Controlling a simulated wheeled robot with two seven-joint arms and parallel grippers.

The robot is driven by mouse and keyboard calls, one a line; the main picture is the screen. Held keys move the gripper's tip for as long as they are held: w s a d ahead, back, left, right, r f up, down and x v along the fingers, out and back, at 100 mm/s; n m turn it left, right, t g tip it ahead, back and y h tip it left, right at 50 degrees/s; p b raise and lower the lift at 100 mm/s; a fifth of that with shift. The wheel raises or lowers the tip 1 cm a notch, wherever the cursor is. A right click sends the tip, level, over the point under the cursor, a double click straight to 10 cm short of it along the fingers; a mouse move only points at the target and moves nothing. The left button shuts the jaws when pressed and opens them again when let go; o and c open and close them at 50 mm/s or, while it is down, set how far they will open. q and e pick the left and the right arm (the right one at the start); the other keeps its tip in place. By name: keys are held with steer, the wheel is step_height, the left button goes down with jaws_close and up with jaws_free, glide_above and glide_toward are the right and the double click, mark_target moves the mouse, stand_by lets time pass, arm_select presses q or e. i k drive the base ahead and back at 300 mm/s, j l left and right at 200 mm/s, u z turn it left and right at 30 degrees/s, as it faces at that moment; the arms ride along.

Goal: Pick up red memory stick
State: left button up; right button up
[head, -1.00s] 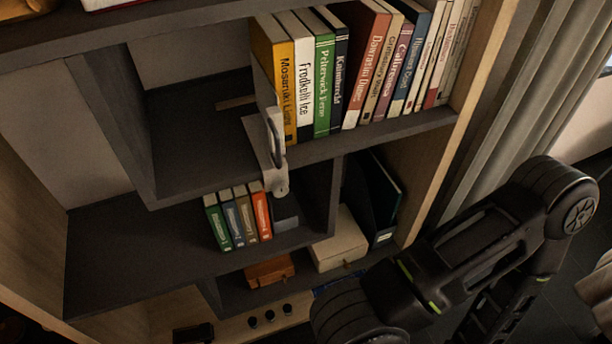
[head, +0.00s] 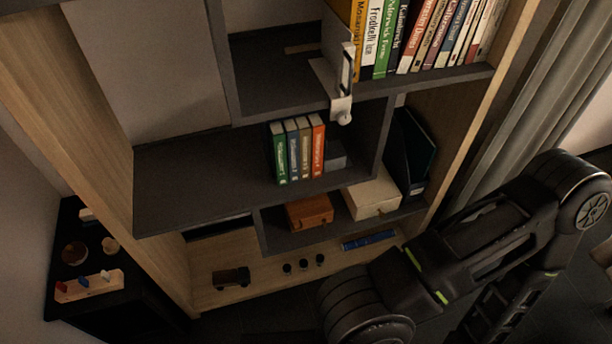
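A small red piece (head: 62,287), which may be the red memory stick, stands at the left end of a light wooden block (head: 90,286). A white piece and a blue piece stand along the same block. The block lies on a black table or cabinet top (head: 75,225) at the lower left. The red piece is too small to make out its shape. Neither gripper is in view. Only the links of my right arm show at the lower right, far from the block.
A dark shelf unit with wooden sides (head: 168,185) fills the middle. It holds books (head: 410,40), small binders (head: 297,150), an orange-brown box (head: 309,211) and a cream box (head: 372,195). A round brown item (head: 75,253) and a small cup-like item (head: 110,245) are near the block.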

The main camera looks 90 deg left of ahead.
mark_target(61, 287)
steer(key=u, duration=4.95)
